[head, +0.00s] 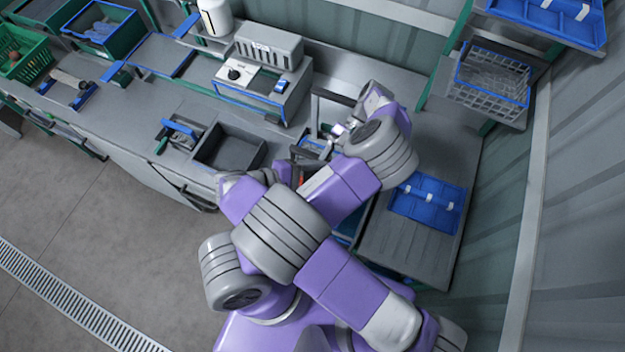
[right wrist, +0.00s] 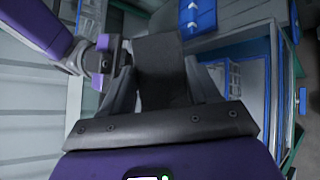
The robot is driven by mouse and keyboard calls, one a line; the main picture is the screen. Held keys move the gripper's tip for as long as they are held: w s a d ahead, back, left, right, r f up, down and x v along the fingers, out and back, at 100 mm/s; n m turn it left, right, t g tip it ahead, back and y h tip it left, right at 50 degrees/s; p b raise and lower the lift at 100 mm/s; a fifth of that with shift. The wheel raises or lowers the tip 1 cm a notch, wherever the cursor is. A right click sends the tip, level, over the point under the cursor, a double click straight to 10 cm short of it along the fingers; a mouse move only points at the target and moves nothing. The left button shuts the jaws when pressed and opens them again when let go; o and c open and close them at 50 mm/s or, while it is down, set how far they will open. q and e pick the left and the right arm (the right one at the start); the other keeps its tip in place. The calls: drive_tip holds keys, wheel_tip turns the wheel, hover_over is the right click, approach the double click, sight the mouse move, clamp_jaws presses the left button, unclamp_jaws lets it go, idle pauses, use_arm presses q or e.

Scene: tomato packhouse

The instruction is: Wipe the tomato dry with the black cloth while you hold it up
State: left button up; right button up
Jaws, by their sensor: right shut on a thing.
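My right gripper (right wrist: 163,78) is shut on the black cloth (right wrist: 160,62), which hangs as a dark flat piece between its fingers in the right wrist view. My left gripper (right wrist: 112,55) shows to the left of the cloth, close beside it, at the end of a purple arm. Whether its fingers are open or shut is too small and dark to tell. No tomato can be made out in either view. In the head view my crossed arms hide most of the work area, and the cloth is not clear there.
A blue divided tray (head: 428,203) lies on the grey bench at right. A white-topped machine (head: 250,78) stands behind. A wire basket (head: 492,86) hangs by the wall. The floor at left is clear.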

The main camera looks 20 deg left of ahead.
drive_tip(key=shift+w+r, duration=0.2)
drive_tip(key=shift+r, duration=0.05)
drive_tip(key=shift+s+a+f, duration=0.15)
drive_tip(key=shift+s+f, duration=0.4)
drive_tip(key=shift+f, duration=0.15)
drive_tip(key=shift+s+a+f, duration=0.1)
drive_tip(key=shift+s+f, duration=0.45)
drive_tip(key=shift+f, duration=0.1)
drive_tip(key=shift+r, duration=0.1)
drive_tip(key=shift+w+d+r, duration=0.2)
drive_tip(key=shift+w+r, duration=0.4)
drive_tip(key=shift+w+d+r, duration=0.15)
drive_tip(key=shift+w+r, duration=0.4)
drive_tip(key=shift+r, duration=0.05)
drive_tip(key=s+a+r, duration=0.1)
drive_tip(key=s+r, duration=0.3)
drive_tip(key=s, duration=0.1)
drive_tip(key=shift+a+r, duration=0.25)
drive_tip(key=shift+r, duration=0.05)
